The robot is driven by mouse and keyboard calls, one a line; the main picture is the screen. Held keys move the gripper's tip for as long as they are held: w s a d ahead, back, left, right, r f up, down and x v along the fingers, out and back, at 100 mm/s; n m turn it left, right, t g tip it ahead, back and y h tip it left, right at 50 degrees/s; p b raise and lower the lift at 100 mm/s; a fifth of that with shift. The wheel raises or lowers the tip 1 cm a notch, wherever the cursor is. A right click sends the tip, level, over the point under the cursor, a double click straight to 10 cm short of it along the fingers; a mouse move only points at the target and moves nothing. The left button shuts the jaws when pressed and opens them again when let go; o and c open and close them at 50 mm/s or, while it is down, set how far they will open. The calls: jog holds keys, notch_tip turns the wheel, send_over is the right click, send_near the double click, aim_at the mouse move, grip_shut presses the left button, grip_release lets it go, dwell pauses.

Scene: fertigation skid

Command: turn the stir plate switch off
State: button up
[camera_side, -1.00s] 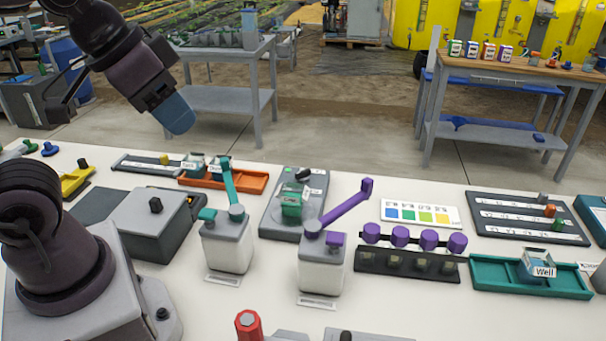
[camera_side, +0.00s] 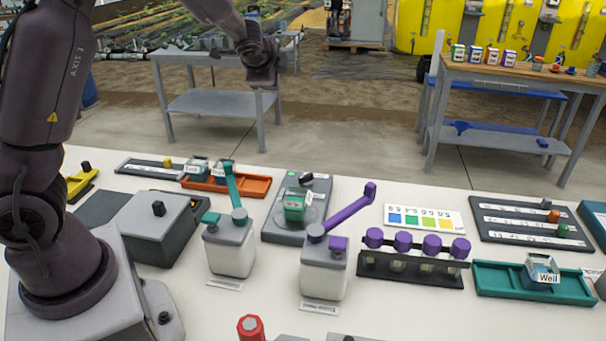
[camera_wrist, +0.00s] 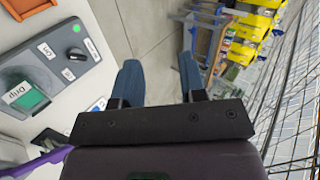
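The stir plate (camera_side: 285,234) is a grey box on the white bench, with a black switch knob (camera_side: 306,179) at its far end. In the wrist view the stir plate (camera_wrist: 55,75) is at the left. Its black knob (camera_wrist: 76,55) sits between small white labels, with a green light (camera_wrist: 76,28) beside it. A green-filled beaker labelled Drip (camera_wrist: 27,97) stands on the plate. My gripper (camera_wrist: 160,78) has two blue fingers spread apart with nothing between them, well right of the knob. In the side view my wrist is above and behind the bench; the fingers are not clear there.
Two pump-top bottles, teal-armed (camera_side: 230,250) and purple-armed (camera_side: 323,268), stand in front of the stir plate. An orange tray (camera_side: 250,190) lies to its left, a colour chart (camera_side: 425,217) and a rack of purple-capped vials (camera_side: 412,265) to its right.

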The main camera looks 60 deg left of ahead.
jog(key=w+a+f+m+t+h, duration=0.1)
jog(key=w+f+m+t, duration=0.15)
jog(key=w+m, duration=0.6)
jog(key=m+g+h, duration=0.6)
jog(key=m+g, duration=0.4)
jog(key=m, duration=1)
send_over(303, 176)
notch_tip(303, 176, down, 9)
jog(key=shift+n+t, duration=0.25)
notch_tip(303, 176, down, 13)
jog(key=shift+d+f, duration=0.1)
grip_shut()
